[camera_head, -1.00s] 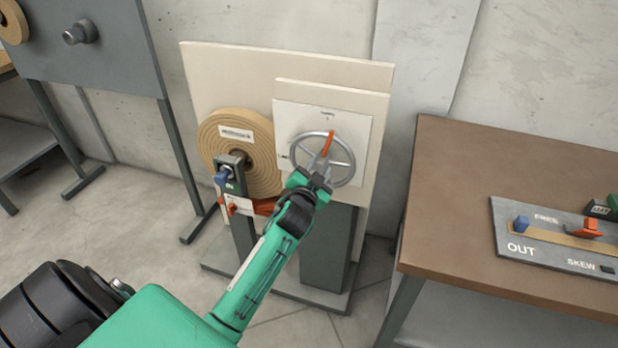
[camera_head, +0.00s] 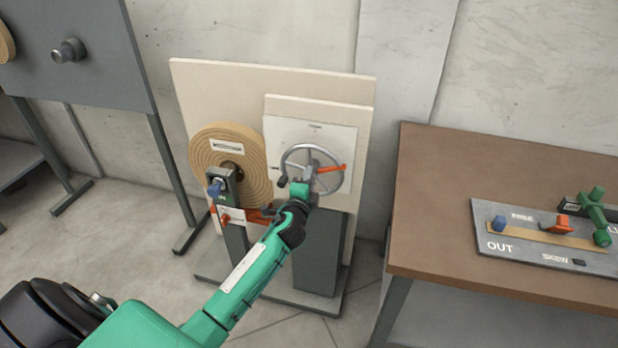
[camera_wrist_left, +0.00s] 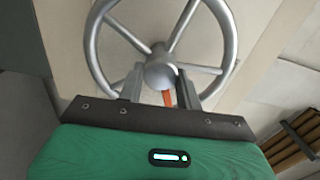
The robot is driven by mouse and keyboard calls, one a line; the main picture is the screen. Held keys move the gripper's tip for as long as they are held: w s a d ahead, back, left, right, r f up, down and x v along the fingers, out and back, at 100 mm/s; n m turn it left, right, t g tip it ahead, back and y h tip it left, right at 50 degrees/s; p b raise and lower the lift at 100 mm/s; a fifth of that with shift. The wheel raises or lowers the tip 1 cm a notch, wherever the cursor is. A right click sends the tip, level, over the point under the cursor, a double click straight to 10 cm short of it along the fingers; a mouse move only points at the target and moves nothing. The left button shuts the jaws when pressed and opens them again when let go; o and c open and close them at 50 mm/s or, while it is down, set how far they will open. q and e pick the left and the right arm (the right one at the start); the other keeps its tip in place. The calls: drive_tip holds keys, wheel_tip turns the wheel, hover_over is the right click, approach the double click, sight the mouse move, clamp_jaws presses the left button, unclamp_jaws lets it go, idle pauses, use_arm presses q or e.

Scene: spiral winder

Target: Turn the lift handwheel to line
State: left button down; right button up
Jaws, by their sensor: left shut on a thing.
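The grey spoked handwheel (camera_head: 340,184) stands on a white plate (camera_head: 345,140) on a cream board. Its orange pointer (camera_head: 333,169) points to the right and slightly up. The plate has small marks at its top and left; their lettering is too small to read. My left gripper (camera_head: 308,181) is in front of the wheel's middle. In the left wrist view its two fingers (camera_wrist_left: 160,88) stand on either side of the wheel's hub (camera_wrist_left: 160,70), shut on the handwheel. A bit of orange shows between them below the hub. My right gripper is out of view.
A tape roll (camera_head: 205,160) with a blue knob (camera_head: 215,187) and orange parts stands left of the wheel. A brown table (camera_head: 430,200) at right carries a grey panel (camera_head: 485,208) with blue, orange and green controls. A grey stand (camera_head: 85,50) is at the far left.

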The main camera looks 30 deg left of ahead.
use_arm(q)
drive_tip(key=m+p, duration=0.3)
drive_tip(key=m, duration=0.5)
drive_tip(key=m+p, duration=0.4)
drive_tip(key=m, duration=0.4)
drive_tip(key=m+p, duration=0.4)
drive_tip(key=m, duration=0.4)
drive_tip(key=shift+s+a+f, duration=0.1)
drive_tip(key=shift+a+f, duration=0.15)
drive_tip(key=shift+a, duration=0.05)
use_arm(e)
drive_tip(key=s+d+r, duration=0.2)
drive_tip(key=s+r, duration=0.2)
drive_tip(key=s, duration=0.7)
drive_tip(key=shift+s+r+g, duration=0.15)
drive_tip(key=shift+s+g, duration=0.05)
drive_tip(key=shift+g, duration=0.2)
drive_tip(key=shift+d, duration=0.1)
use_arm(q)
drive_tip(key=c, duration=1)
unclamp_jaws()
drive_tip(key=shift+o, duration=0.2)
